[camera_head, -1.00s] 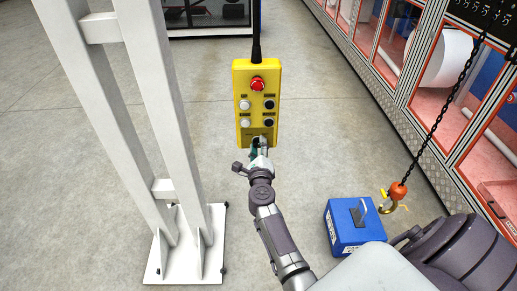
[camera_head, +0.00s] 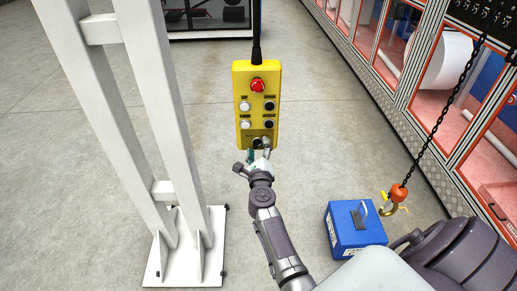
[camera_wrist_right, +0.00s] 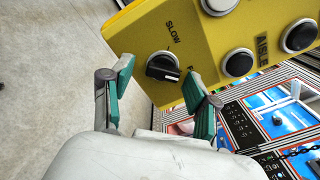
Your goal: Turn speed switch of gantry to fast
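The yellow pendant control box (camera_head: 243,130) hangs from a black cable in the head view. The speed switch (camera_head: 257,142) is a black rotary knob at its lower end. In the right wrist view the knob (camera_wrist_right: 162,67) sits beside the label SLOW; any other speed label is not readable. My right gripper (camera_head: 260,156) is just below the knob. Its two teal fingers (camera_wrist_right: 158,84) are spread, one to each side of the knob, with visible gaps, and hold nothing. My left gripper is not in view.
The box carries a red stop button (camera_head: 257,85) and several white and black buttons. A white steel post (camera_head: 172,120) stands left. A blue block (camera_head: 345,238) lies on the floor near a hook (camera_head: 397,198) on a chain. Red-framed cabinets (camera_head: 400,40) line the right.

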